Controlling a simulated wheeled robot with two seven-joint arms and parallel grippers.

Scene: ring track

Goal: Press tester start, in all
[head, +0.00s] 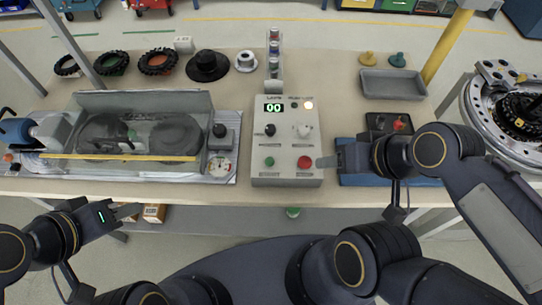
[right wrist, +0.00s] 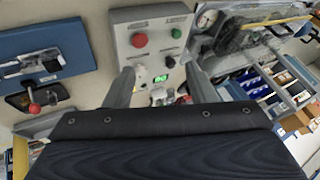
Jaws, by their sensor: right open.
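The grey control box (head: 287,145) stands upright at the middle of the bench. Its display (head: 273,107) reads 00 in green, and a lamp (head: 308,105) at its upper right glows. A green button (head: 269,162) is at lower left and a red button (head: 304,162) at lower right. My right gripper (head: 326,162) is just right of the red button; contact cannot be told. The right wrist view shows its two fingers (right wrist: 160,72) apart and empty, with the red button (right wrist: 139,40) and green button (right wrist: 176,33) beyond them. My left gripper (head: 128,211) is in front of the bench edge.
A clear-covered tank (head: 145,105) with a gauge (head: 220,167) stands left of the box. Black rings and a black hat-shaped part (head: 207,66) lie behind. A grey tray (head: 393,83) and a blue fixture (head: 350,176) are on the right. A yellow post (head: 447,45) rises there.

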